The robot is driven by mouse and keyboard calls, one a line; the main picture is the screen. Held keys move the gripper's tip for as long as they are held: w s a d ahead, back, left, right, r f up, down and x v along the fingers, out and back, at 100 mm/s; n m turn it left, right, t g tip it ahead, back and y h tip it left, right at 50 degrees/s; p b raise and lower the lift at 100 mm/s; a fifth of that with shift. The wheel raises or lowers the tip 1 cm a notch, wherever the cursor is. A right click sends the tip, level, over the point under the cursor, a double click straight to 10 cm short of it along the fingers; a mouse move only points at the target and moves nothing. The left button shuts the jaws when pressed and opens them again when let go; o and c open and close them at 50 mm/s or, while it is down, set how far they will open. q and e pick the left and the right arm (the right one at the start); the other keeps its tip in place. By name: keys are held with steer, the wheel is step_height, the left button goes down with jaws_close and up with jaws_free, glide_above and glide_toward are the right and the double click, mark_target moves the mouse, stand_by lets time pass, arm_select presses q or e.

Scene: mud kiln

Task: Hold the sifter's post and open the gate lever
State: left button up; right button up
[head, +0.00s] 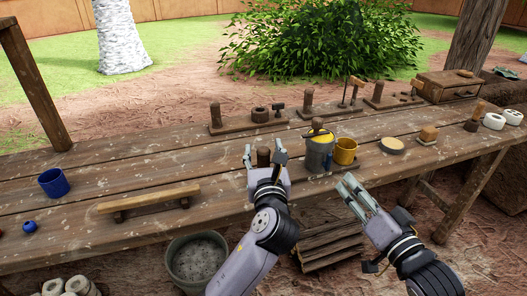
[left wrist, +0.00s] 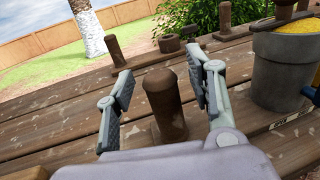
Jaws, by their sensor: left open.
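A short brown wooden post (left wrist: 163,108) stands upright between the spread fingers of my left gripper (left wrist: 165,85), with a gap on both sides. In the head view my left gripper (head: 264,154) is open at the post, left of the grey bucket-like sifter (head: 318,156). The sifter holds yellow material and has a knobbed bar across its top; it also shows in the left wrist view (left wrist: 283,75). A dark blue piece (left wrist: 312,92) at its side may be the gate lever. My right gripper (head: 350,190) is in front of the table, below the yellow cup, apart from the sifter; its finger gap is unclear.
A yellow cup (head: 345,151) stands right of the sifter. Several wooden stands with posts (head: 247,118) line the back. A wooden bar (head: 149,199) and a blue cup (head: 52,182) are at left. A grey bucket (head: 198,262) is on the ground.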

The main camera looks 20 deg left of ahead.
arm_select(q)
steer(key=shift+w+a, duration=0.1)
steer(key=shift+w, duration=0.1)
steer(key=shift+c, duration=0.5)
jaws_close()
stand_by(0.7)
